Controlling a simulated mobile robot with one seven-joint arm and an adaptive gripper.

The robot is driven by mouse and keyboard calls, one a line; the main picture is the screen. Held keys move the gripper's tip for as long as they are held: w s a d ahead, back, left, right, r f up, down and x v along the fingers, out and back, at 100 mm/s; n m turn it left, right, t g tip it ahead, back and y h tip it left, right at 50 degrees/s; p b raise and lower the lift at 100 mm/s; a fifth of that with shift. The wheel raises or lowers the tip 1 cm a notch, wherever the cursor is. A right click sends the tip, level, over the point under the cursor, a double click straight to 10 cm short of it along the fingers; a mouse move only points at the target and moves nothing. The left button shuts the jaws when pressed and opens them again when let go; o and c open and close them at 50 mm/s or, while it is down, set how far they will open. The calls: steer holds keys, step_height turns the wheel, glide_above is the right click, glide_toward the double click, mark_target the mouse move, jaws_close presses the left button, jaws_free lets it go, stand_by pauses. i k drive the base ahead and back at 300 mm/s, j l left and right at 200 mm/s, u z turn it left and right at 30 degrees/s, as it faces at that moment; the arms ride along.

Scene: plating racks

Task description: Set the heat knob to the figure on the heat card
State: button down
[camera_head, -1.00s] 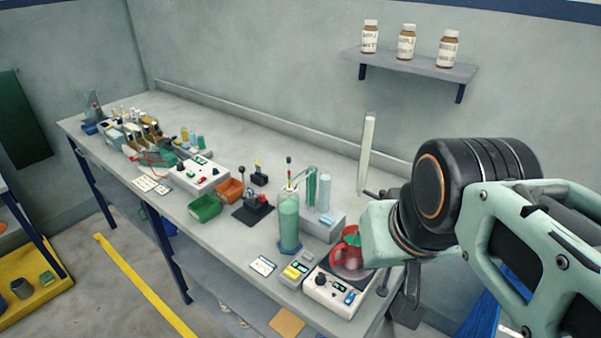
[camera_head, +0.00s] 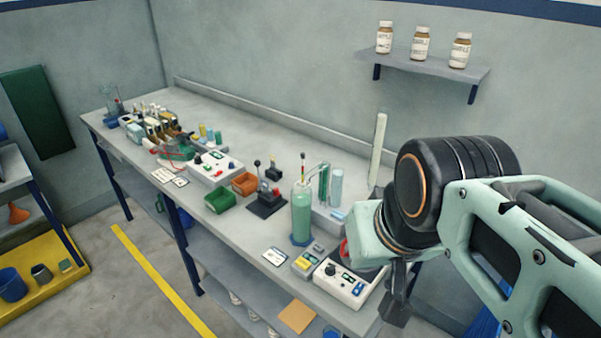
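A white control box (camera_head: 347,284) stands at the front right end of the bench. A dark round knob (camera_head: 330,270) is on its left front, probably the heat knob; its setting is too small to read. A white card (camera_head: 275,257) lies left of the box and may be the heat card; its figure cannot be read. My gripper (camera_head: 396,312) hangs down just right of the box, apart from the knob. Its fingers are dark and seen edge-on, so their opening is unclear. My arm hides most of a red item (camera_head: 344,250) behind the box.
A yellow-topped grey device (camera_head: 306,263) sits between card and box. A tall green cylinder (camera_head: 301,213) stands behind them. Green (camera_head: 221,200) and orange (camera_head: 245,183) bins, a lever unit (camera_head: 267,200) and another control box (camera_head: 215,166) stand farther left. A wall shelf (camera_head: 425,64) holds bottles.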

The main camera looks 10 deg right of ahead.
mark_target(329, 270)
steer(key=k, duration=0.1)
steer(key=u, duration=0.4)
steer(key=i+j+z, duration=0.35)
steer(key=j, duration=0.25)
steer(key=i+j+z, duration=0.3)
steer(key=j+z, duration=0.15)
steer(key=j, duration=0.3)
steer(key=j+z, duration=0.2)
steer(key=j, duration=0.35)
steer(key=l+u, duration=0.25)
steer(key=l, duration=0.45)
